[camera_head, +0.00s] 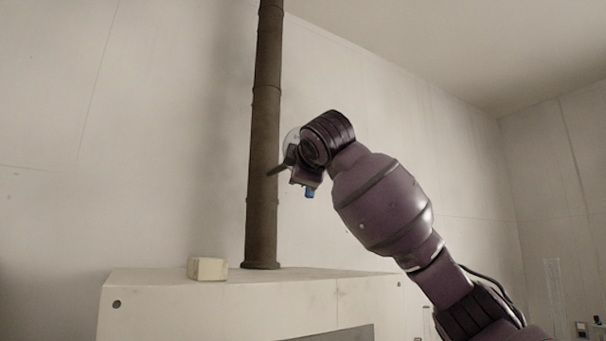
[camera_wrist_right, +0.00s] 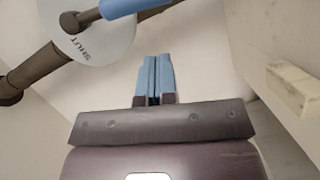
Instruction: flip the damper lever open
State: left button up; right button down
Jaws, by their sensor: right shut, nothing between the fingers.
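The damper lever has a dark arm and a blue grip (camera_wrist_right: 130,8). In the right wrist view it lies across a round pale disc (camera_wrist_right: 108,42) marked SHUT, at the top left. In the head view the disc (camera_head: 291,138) shows partly beside the brown pipe (camera_head: 263,120), and my wrist covers much of it. My right gripper (camera_head: 309,192) hangs just right of the pipe. Its blue fingers (camera_wrist_right: 154,78) are shut, empty and apart from the lever in the wrist view. My left gripper is not in view.
A pale cabinet (camera_head: 200,300) stands below, with the pipe rising from its top. A small cream block (camera_head: 207,269) sits on the cabinet top, left of the pipe; it also shows in the wrist view (camera_wrist_right: 296,88). Plain walls stand behind.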

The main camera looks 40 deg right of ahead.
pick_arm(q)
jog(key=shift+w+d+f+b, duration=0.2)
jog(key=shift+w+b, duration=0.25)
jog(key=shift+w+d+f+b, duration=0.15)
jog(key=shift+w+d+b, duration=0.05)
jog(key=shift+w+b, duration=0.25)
pick_arm(e)
jog(key=v, duration=0.7)
jog(key=shift+s, duration=0.4)
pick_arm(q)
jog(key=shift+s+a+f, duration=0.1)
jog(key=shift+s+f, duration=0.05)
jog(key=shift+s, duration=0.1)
pick_arm(e)
jog(key=shift+f, duration=0.15)
